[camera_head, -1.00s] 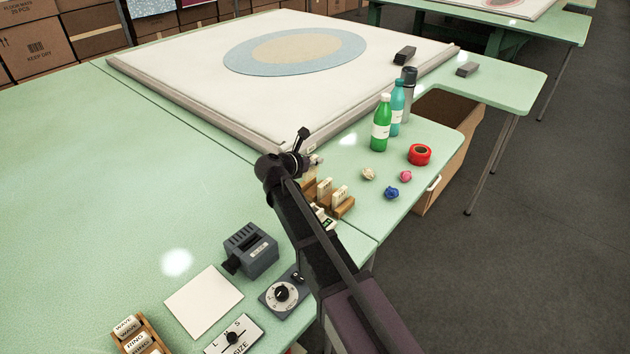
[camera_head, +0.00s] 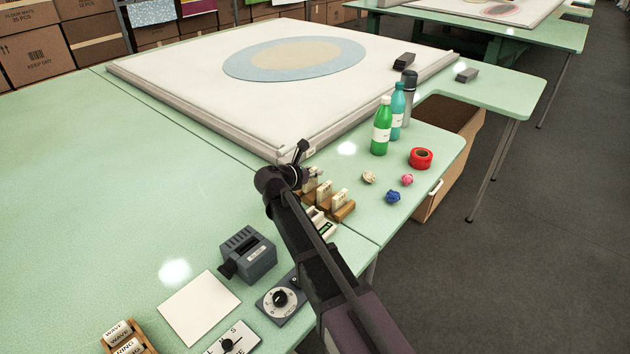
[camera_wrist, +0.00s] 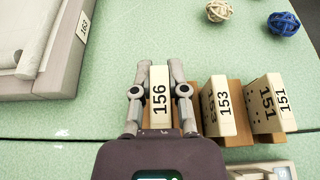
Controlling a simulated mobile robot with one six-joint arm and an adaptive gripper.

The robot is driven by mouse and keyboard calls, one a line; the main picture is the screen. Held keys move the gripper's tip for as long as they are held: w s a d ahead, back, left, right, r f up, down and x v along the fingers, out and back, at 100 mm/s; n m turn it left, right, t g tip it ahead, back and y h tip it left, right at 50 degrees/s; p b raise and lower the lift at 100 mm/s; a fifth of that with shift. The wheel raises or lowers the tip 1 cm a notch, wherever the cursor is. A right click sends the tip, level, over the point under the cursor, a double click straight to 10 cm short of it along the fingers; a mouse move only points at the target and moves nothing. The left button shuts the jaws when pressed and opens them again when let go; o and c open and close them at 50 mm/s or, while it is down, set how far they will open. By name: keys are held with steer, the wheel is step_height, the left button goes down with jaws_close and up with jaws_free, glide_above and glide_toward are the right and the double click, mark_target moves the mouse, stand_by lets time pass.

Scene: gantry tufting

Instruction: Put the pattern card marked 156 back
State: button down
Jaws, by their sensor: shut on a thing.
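The pattern card marked 156 (camera_wrist: 159,92) is a cream card standing upright between the two fingers of my gripper (camera_wrist: 158,68) in the wrist view. My gripper is shut on it. The wooden rack (camera_wrist: 234,140) holds cards marked 153 (camera_wrist: 218,107) and 151 (camera_wrist: 267,103) to the right. Card 156 is in line with them at the rack's left end; wood shows beside it. I cannot tell whether it rests in its slot, as my gripper hides its lower part. In the head view the rack (camera_head: 343,212) is just right of my gripper, partly hidden.
A frame with a cream cloth (camera_head: 190,75) and a label 158 (camera_wrist: 84,27) lies beyond my gripper. Yarn balls (camera_head: 392,196), red tape (camera_head: 420,158) and a green bottle (camera_head: 382,127) stand to the right. A grey device (camera_head: 248,253) and dial box (camera_head: 281,300) are nearer.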

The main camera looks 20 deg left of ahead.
steer(key=shift+f+b, duration=0.75)
steer(key=shift+f, duration=0.35)
steer(key=shift+f, duration=0.1)
steer(key=c, duration=0.7)
jaws_free()
steer(key=shift+o, duration=0.2)
steer(key=shift+r, duration=0.2)
steer(key=shift+s+a+r, duration=0.1)
steer(key=shift+s, duration=0.15)
steer(key=p+v, duration=0.4)
steer(key=v, duration=0.7)
steer(key=shift+p, duration=0.35)
steer(key=shift+s+r, duration=0.15)
